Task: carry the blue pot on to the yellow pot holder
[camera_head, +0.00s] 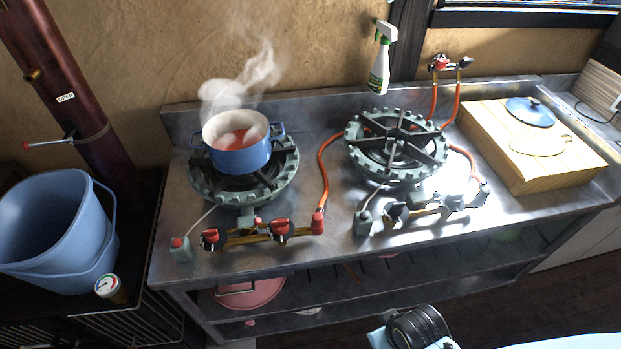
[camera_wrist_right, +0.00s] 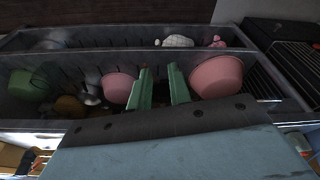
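The blue pot (camera_head: 240,158) stands upright on the left gas burner (camera_head: 205,182), with reddish contents and steam rising from it. It has a handle on each side. The yellow pot holder (camera_head: 537,144) lies flat and empty on a wooden block (camera_head: 510,165) at the right of the counter. My right gripper (camera_wrist_right: 160,80) shows in the right wrist view with its two green fingers apart and nothing between them. It faces the shelves under the counter, away from the pot. My left gripper is in neither view.
A blue lid (camera_head: 530,111) lies on the wooden block behind the pot holder. An empty right burner (camera_head: 396,146), orange hoses and valves stand between pot and block. A spray bottle (camera_head: 381,60) is at the wall. Pink bowls (camera_wrist_right: 217,77) sit on the lower shelf.

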